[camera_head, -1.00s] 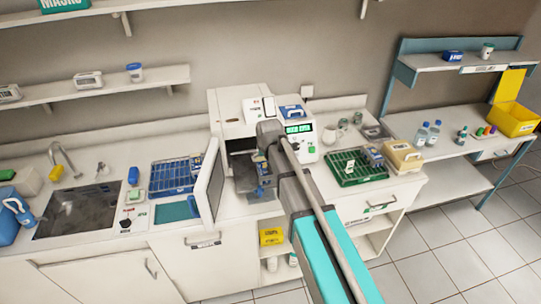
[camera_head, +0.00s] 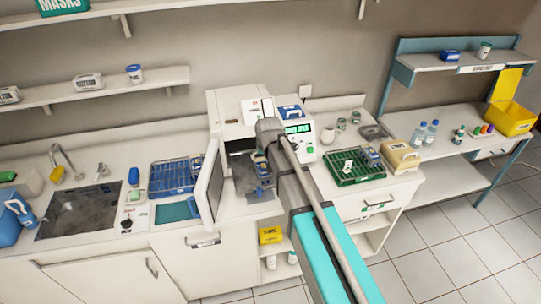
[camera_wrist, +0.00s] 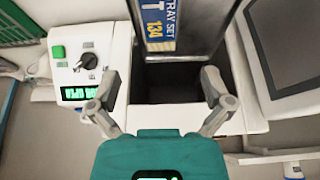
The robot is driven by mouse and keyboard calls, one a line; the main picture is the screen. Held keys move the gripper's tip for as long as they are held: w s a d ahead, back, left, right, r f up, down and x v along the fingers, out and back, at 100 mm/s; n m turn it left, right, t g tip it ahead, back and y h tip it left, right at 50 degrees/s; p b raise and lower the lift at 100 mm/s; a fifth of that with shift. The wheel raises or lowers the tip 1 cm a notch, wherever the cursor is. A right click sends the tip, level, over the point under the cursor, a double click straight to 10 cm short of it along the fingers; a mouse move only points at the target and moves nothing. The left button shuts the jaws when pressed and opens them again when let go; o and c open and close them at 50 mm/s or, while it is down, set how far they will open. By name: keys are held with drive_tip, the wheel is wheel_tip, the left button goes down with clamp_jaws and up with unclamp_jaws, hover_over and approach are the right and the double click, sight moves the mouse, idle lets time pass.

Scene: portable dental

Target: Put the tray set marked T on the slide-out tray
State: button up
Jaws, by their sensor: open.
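The tray set marked T (camera_wrist: 159,25) shows at the top of the wrist view as a blue label with white lettering and a yellow "134" patch. It appears to lie on the grey slide-out tray (camera_wrist: 207,30), its far part cut off by the frame. The slide-out tray also shows in the head view (camera_head: 243,182), in front of the white machine. My gripper (camera_wrist: 160,86) is open and empty in the wrist view, its fingers apart from the tray set. In the head view my arm and small details make the gripper hard to separate from the tray set.
The machine's control panel (camera_wrist: 80,65) and its open door (camera_head: 207,185) flank the tray closely. A green rack (camera_head: 354,167) and a beige box (camera_head: 401,155) stand to the right. A blue rack (camera_head: 176,176) stands left of the door.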

drive_tip(key=s+d+f+m+g+h, duration=0.1)
drive_tip(key=s+d+m+g, duration=0.2)
drive_tip(key=s+d, duration=1.9)
drive_tip(key=shift+s+d+f+g, duration=0.2)
drive_tip(key=shift+d+g, duration=0.1)
drive_tip(key=shift+g, duration=0.3)
drive_tip(key=shift+c, duration=0.3)
